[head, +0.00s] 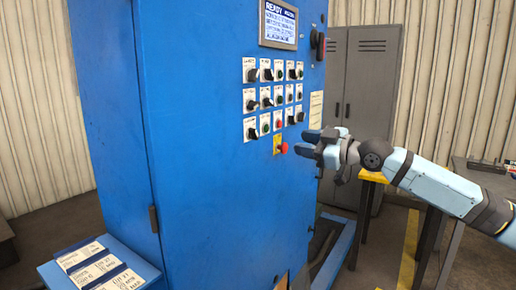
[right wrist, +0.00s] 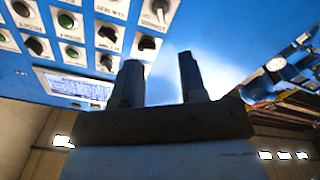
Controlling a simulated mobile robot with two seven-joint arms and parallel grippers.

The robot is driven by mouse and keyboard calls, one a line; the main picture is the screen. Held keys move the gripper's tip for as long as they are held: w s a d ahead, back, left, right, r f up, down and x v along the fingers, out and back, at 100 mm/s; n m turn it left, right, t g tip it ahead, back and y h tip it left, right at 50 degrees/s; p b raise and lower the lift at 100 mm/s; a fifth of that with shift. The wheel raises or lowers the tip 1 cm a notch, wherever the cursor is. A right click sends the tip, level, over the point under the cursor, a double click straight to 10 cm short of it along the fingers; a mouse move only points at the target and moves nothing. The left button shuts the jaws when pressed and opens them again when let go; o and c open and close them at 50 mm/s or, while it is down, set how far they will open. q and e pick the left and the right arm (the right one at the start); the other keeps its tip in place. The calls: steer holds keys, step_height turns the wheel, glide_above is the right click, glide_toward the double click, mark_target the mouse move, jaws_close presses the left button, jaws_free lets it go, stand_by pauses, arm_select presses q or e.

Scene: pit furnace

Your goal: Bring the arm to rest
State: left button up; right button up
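My right arm (head: 430,183) reaches in from the right in the head view. Its gripper (head: 306,142) is in front of the blue control cabinet (head: 220,200), by the lower right of the switch panel, close to the red emergency button (head: 284,148). In the right wrist view the two dark fingers of the gripper (right wrist: 158,78) stand apart with nothing between them. Whether the fingertips touch the cabinet face is hard to tell. My left gripper is in neither view.
Rows of switches (head: 265,98) sit below a display (head: 278,24) on the cabinet. A blue ledge with labelled cards (head: 95,266) is at lower left. Grey lockers (head: 362,80) stand behind. A yellow-topped stand (head: 373,177) is under my arm, and a dark table (head: 485,175) is at right.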

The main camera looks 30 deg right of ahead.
steer(key=s+a+f+m+g+h, duration=0.1)
steer(key=s+a+f+m, duration=0.15)
steer(key=f, duration=1.05)
steer(key=s+a+f+m+g, duration=0.15)
steer(key=a+f, duration=0.25)
steer(key=f, duration=0.8)
steer(key=s+a+f+m+g+h, duration=0.1)
steer(key=s+a+f, duration=0.25)
steer(key=f, duration=0.95)
steer(key=s+a+f+m+g+h, duration=0.1)
steer(key=s+a+f+m+g, duration=0.15)
steer(key=s+a+f, duration=1.35)
steer(key=a+r+p, duration=0.1)
steer(key=a+r, duration=0.1)
steer(key=a, duration=0.3)
arm_select(q)
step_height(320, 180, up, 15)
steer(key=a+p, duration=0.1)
steer(key=p, duration=1.6)
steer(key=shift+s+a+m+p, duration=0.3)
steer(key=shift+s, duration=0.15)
arm_select(e)
step_height(320, 180, up, 14)
steer(key=s+d, duration=0.1)
steer(key=shift+s+d+f+h, duration=0.2)
steer(key=shift+s+d+h, duration=0.1)
steer(key=shift+d, duration=0.1)
